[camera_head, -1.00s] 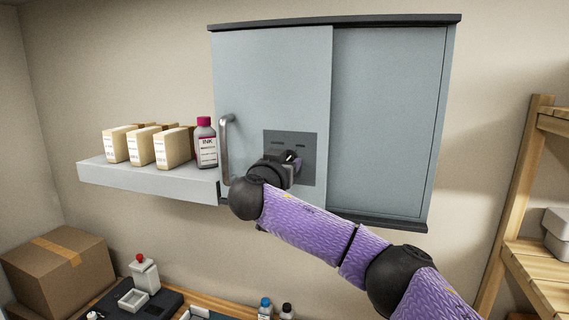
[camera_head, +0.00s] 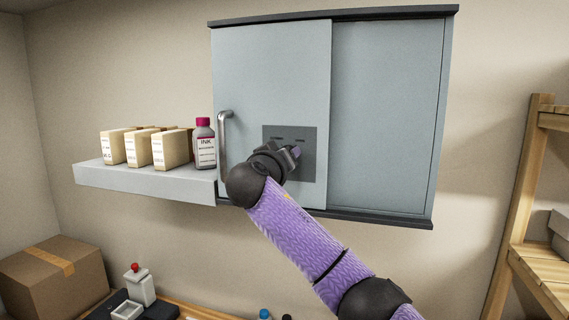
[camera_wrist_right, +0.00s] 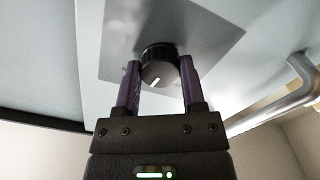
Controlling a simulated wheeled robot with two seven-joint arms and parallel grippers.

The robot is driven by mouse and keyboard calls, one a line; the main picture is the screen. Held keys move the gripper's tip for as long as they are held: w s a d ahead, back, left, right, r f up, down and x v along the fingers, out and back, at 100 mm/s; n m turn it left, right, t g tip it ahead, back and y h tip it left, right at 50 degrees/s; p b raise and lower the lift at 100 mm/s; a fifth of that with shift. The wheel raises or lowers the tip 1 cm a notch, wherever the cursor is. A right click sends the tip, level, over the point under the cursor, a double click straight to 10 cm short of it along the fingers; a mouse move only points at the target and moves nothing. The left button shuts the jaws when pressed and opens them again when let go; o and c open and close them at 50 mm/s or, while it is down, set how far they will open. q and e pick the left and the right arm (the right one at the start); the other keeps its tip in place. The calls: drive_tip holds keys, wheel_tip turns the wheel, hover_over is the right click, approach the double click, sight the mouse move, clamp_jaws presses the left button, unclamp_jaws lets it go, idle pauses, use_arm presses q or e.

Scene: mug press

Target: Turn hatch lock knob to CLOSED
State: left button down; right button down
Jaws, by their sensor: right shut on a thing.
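The hatch lock knob (camera_wrist_right: 158,58) is black and round with a white pointer line on its face. It sits on a grey plate (camera_wrist_right: 190,22), which also shows on the left door panel in the head view (camera_head: 307,168). My right gripper (camera_wrist_right: 160,76) is shut on the knob, one purple finger on each side. In the head view my right gripper (camera_head: 294,153) covers the knob, and the small labels on the plate are too small to read. My left gripper is not in view.
A metal handle (camera_head: 223,145) stands out just left of my right wrist. Left of the cabinet (camera_head: 385,110), a shelf (camera_head: 140,181) holds an ink bottle (camera_head: 205,147) and several cream boxes (camera_head: 165,150). A wooden rack (camera_head: 522,200) stands at the right.

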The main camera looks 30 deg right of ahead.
drive_tip(key=shift+r+n+p, duration=0.1)
drive_tip(key=shift+n+p, duration=2.05)
drive_tip(key=shift+n, duration=2.65)
drive_tip(key=shift+c, duration=0.9)
unclamp_jaws()
drive_tip(key=b+v, duration=0.5)
drive_tip(key=v, duration=0.5)
